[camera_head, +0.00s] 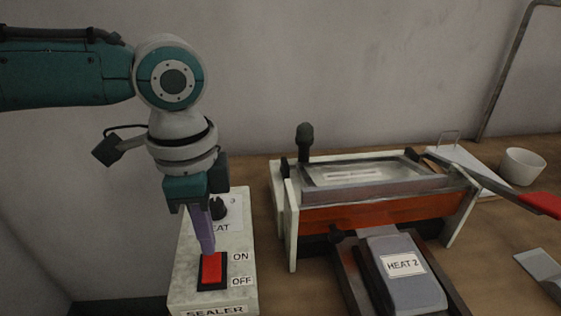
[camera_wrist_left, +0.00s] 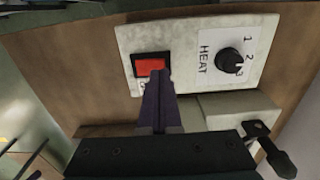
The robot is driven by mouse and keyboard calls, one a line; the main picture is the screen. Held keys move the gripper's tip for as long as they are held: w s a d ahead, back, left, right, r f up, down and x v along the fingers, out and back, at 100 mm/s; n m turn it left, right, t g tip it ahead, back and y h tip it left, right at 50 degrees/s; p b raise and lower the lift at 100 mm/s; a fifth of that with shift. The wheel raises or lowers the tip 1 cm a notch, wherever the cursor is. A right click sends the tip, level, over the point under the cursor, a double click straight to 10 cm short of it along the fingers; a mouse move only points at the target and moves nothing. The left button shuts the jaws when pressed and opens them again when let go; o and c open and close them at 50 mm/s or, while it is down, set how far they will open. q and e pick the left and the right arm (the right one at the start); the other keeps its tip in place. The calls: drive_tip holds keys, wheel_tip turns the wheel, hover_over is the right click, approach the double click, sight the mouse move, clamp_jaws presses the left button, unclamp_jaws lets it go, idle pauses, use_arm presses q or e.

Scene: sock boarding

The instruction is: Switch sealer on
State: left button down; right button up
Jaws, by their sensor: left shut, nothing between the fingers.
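The sealer's pale control box (camera_head: 188,262) stands left of the sealing frame, labelled SEALER at its front. Its red rocker switch (camera_head: 213,269) sits in a black bezel, with ON beside its far end and OFF beside its near end. My left gripper (camera_head: 206,250) points down with its purple fingers shut and empty, the tips at the far, ON end of the switch. In the left wrist view the fingertips overlap the edge of the red switch (camera_wrist_left: 150,66); I cannot tell whether they touch it. The tips partly hide the switch. My right gripper is out of view.
A black HEAT knob (camera_head: 218,208) stands behind the switch, close to my left gripper. The white and orange sealing frame (camera_head: 375,213) is to the right, with a red-handled lever (camera_head: 540,204). A grey block marked HEAT 2 (camera_head: 405,290) and a white bowl (camera_head: 522,166) are also there.

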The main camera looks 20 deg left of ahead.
use_arm(q)
drive_tip(key=shift+f+b, duration=0.65)
drive_tip(key=shift+f, duration=0.4)
idle(0.7)
drive_tip(key=shift+r, duration=0.1)
wheel_tip(320, 180, up, 7)
drive_tip(key=p, duration=0.8)
idle(0.4)
